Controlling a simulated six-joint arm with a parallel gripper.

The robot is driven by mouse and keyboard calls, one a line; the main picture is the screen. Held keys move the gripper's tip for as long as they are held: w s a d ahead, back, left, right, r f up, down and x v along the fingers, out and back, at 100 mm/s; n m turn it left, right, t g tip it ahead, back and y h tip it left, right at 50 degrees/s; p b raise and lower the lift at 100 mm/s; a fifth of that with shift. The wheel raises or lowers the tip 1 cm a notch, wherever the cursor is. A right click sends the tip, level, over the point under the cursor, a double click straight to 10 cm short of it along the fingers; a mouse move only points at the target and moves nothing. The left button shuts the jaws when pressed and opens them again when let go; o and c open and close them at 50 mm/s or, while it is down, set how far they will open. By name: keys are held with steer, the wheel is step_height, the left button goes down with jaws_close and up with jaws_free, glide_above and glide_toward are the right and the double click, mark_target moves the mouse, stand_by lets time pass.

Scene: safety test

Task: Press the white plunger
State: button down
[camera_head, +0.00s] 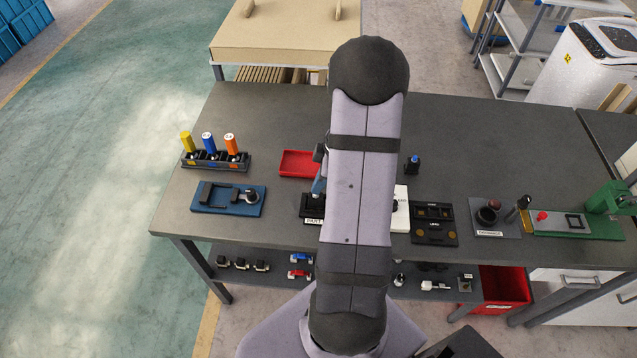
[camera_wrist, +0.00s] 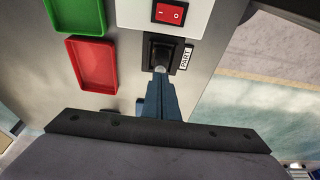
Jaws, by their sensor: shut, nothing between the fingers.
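In the wrist view, a black block (camera_wrist: 151,52) with a label reading "PART" stands beyond my fingers. A small whitish tip, which looks like the white plunger (camera_wrist: 161,69), shows at its near side, right at my fingertips. My gripper (camera_wrist: 160,80) is shut, with nothing seen between its blue fingers. I cannot tell whether the fingertips touch the plunger. In the head view, the black block (camera_head: 312,207) is partly behind my arm, and my gripper (camera_head: 318,187) shows only as a sliver over it. The plunger is hidden there.
A red tray (camera_head: 298,163) lies behind the block. A blue fixture (camera_head: 222,206) and a rack of coloured cylinders (camera_head: 215,163) stand left. A white panel with a red switch (camera_wrist: 169,13) is beside the block. Several devices line the right front edge; the table's back right is clear.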

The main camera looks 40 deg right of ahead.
steer(key=shift+f+b, duration=1.1)
steer(key=shift+b, duration=0.5)
steer(key=shift+s+a, duration=0.2)
steer(key=shift+s, duration=0.1)
steer(key=shift+f, duration=0.1)
steer(key=shift+r, duration=0.5)
steer(key=r, duration=0.1)
steer(key=r+p, duration=0.1)
steer(key=r, duration=0.1)
steer(key=r+p, duration=0.1)
steer(key=shift+w+d+r, duration=0.15)
steer(key=shift+w+d, duration=0.05)
steer(key=shift+w, duration=0.05)
steer(key=b+v, duration=0.2)
steer(key=v, duration=0.7)
steer(key=shift+r+b, duration=0.25)
steer(key=shift+b, duration=0.05)
steer(key=shift+s+d, duration=0.1)
steer(key=shift+d, duration=0.05)
